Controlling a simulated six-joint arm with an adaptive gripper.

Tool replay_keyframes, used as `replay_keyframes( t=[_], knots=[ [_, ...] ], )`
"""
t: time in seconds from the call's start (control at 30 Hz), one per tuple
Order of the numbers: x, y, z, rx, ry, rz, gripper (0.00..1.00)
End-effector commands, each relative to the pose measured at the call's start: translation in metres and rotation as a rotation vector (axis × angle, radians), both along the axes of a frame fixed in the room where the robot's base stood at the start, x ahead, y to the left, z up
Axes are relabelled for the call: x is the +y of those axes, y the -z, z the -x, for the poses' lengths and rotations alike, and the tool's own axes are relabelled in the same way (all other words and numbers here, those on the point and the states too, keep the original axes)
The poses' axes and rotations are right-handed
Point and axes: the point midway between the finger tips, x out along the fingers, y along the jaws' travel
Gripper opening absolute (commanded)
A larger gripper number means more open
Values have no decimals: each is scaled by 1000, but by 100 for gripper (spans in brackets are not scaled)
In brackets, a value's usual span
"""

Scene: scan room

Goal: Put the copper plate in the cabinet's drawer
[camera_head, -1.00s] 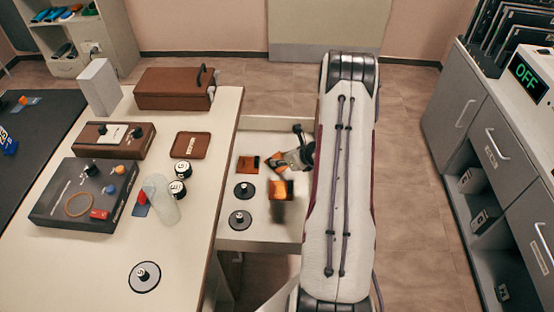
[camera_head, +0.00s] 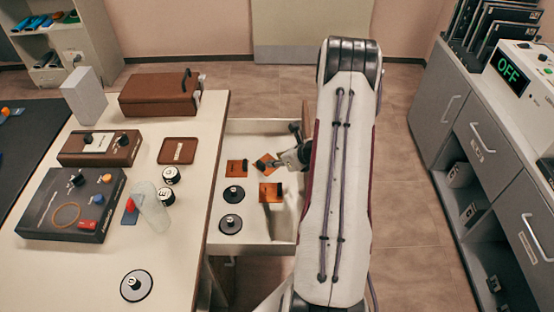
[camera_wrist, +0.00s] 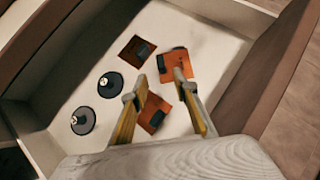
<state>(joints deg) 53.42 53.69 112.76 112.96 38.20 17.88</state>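The drawer (camera_head: 262,232) is pulled out from the white-topped cabinet (camera_head: 200,240). Three copper-coloured plates lie in it: one at the left (camera_head: 237,168), one at the back near my gripper (camera_head: 265,162), and one towards the middle (camera_head: 271,192). Each has a dark tab. In the wrist view, my gripper (camera_wrist: 161,80) is open, its fingers apart with nothing clasped. The middle plate (camera_wrist: 153,113) shows between the fingers; the back plate (camera_wrist: 174,63) is just beyond the right fingertip. Whether that finger touches it I cannot tell.
Two dark discs with knobs (camera_head: 234,194) (camera_head: 230,223) lie in the drawer's left. The cabinet top holds a black box (camera_head: 72,205), brown boxes (camera_head: 160,93), a clear cylinder (camera_head: 152,207) and another disc (camera_head: 136,285). A grey cabinet (camera_head: 490,150) stands at right; floor between is clear.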

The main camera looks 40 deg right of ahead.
Motion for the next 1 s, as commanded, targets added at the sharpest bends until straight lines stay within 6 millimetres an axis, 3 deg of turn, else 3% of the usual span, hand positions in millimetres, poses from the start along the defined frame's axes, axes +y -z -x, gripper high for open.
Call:
replay_keyframes(
  t=[0.27, 0.47, 0.67, 1.0],
  knots=[
    [1, -2, -1, -1, -6, 4, 29],
    [13, -19, -11, -14, -70, 33, 29],
    [45, -60, -30, -41, -228, 105, 29],
    [130, -144, -50, -98, -600, 281, 29]
  ],
)
